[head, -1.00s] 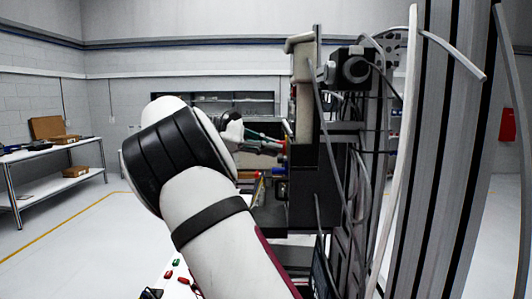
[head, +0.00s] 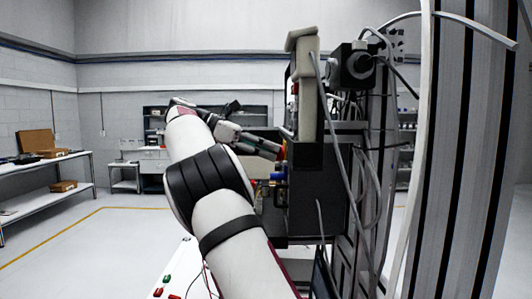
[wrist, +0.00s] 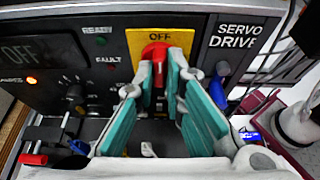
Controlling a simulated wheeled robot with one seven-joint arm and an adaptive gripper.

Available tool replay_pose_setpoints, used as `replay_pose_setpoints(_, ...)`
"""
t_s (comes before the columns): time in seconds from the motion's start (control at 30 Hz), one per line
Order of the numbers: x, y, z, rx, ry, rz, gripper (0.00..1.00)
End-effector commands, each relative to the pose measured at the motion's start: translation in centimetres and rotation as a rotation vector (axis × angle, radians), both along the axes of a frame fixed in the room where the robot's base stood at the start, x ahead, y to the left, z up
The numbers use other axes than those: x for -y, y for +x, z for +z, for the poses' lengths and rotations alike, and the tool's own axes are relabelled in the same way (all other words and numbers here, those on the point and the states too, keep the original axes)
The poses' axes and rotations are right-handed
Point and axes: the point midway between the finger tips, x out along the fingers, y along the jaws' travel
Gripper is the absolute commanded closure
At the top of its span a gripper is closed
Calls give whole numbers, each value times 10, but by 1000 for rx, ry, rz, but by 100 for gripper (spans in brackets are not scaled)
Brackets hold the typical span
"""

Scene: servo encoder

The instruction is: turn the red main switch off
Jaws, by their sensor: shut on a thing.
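The red main switch (wrist: 155,52) sits on a yellow plate (wrist: 178,38) marked OFF at the top of the dark servo drive panel. Its red grip looks roughly upright in the wrist view, towards the OFF mark; its lower part is hidden between my fingers. My gripper (wrist: 159,82), with teal finger pads, is shut on the switch, one finger on each side. In the head view my gripper (head: 262,147) meets the front of the servo drive box (head: 315,195) from the left. Only a little red shows there at the fingertips.
A black knob (wrist: 75,92), a lit orange lamp (wrist: 32,80) and a dark display reading OFF (wrist: 25,52) are left of the switch. A red-handled part (wrist: 33,159) is lower left. Cables (head: 335,135) hang beside the box. A shelf bench (head: 45,180) stands far left.

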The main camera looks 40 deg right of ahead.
Motion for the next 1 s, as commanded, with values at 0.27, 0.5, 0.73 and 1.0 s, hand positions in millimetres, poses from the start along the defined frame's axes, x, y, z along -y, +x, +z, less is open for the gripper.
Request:
replay_pose_setpoints(0.27,2,-2,-3,-21,15,-12,100)
replay_pose_setpoints(0.5,3,-2,-3,-21,16,-12,87)
replay_pose_setpoints(0.73,2,-1,-3,-19,14,-9,69)
replay_pose_setpoints(1.0,1,-1,-1,-15,10,-4,69)
